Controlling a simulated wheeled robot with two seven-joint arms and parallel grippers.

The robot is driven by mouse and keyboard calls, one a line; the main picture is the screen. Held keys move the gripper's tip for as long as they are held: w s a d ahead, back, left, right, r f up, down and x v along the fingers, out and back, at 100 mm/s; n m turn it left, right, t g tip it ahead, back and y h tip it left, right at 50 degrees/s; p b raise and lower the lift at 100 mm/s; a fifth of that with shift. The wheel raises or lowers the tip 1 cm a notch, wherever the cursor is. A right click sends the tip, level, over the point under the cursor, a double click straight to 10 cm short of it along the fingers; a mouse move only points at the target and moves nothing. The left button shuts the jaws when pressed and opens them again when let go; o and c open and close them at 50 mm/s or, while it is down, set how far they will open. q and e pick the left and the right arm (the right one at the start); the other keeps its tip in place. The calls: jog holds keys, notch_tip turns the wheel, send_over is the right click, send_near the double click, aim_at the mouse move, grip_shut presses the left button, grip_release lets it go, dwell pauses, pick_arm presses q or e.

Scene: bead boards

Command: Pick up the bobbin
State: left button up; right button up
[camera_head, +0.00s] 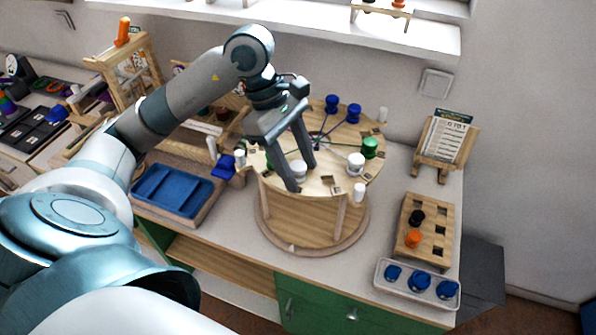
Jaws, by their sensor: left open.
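A round wooden stand (330,182) on the worktop carries several bobbins around its top. My left gripper (302,178) is open over the near side of this top, fingers pointing down. A white bobbin (299,171) shows between its fingers, partly hidden; I cannot tell whether they touch it. Another white bobbin (356,163) and a green bobbin (370,147) sit to the right. Two blue bobbins (331,103) (353,113) sit at the back. Dark threads run toward the middle. The task does not say which bobbin is meant. My right gripper is not in view.
A blue tray (204,207) lies left of the stand. A wooden block with holes (439,212) holds a black and an orange bobbin (413,238). A pale tray (379,284) holds blue pieces at the front right. A card stand (438,165) stands behind.

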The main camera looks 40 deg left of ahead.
aim_at(299, 167)
pick_arm(q)
jog(key=c, duration=1.1)
jog(key=shift+c, duration=0.2)
jog(key=shift+r, duration=0.15)
jog(key=shift+r+b, duration=0.4)
jog(key=shift+r, duration=0.25)
jog(key=r, duration=0.1)
jog(key=r+b, duration=0.1)
jog(key=shift+d+r, duration=0.2)
jog(key=shift+r, duration=0.15)
jog(key=s+d+r+b, duration=0.3)
jog(key=s+d+r, duration=0.2)
jog(key=d, duration=0.5)
jog(key=shift+s+r, duration=0.25)
jog(key=shift+r, duration=0.65)
